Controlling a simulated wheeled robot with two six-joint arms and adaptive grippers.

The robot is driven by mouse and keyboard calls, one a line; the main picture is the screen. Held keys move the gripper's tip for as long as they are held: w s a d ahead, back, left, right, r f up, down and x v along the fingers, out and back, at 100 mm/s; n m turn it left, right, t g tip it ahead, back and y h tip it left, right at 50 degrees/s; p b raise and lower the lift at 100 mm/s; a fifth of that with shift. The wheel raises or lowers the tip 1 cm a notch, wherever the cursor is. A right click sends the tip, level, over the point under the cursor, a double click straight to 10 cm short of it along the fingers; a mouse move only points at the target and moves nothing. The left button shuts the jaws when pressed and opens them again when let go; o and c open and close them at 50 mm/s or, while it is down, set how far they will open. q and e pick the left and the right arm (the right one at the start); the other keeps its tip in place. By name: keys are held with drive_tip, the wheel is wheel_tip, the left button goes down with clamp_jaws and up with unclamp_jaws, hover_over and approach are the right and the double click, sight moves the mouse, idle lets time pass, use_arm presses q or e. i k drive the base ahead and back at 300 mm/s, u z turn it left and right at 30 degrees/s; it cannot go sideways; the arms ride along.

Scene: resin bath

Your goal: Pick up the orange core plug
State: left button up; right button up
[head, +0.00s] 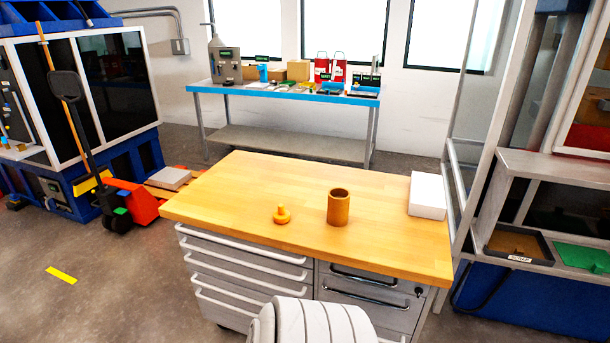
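The orange core plug (282,215) stands on the wooden top of the workbench (240,190), left of the middle. It has a wide round base and a small knob on top. A brown hollow cylinder (338,207) stands upright to its right, apart from it. Neither of my grippers shows in the head view, so I cannot see whether they are open or shut. Nothing touches the plug.
A white block (427,195) lies at the bench's right end. Drawers with protruding handles (240,250) face the front. Behind stands a blue-edged table (290,91) with equipment. A red pallet truck (130,205) is at left, a shelf with trays (520,243) at right.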

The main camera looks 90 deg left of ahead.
sight(281, 216)
drive_tip(key=u, duration=0.5)
drive_tip(key=i, duration=0.9)
drive_tip(key=u, duration=0.8)
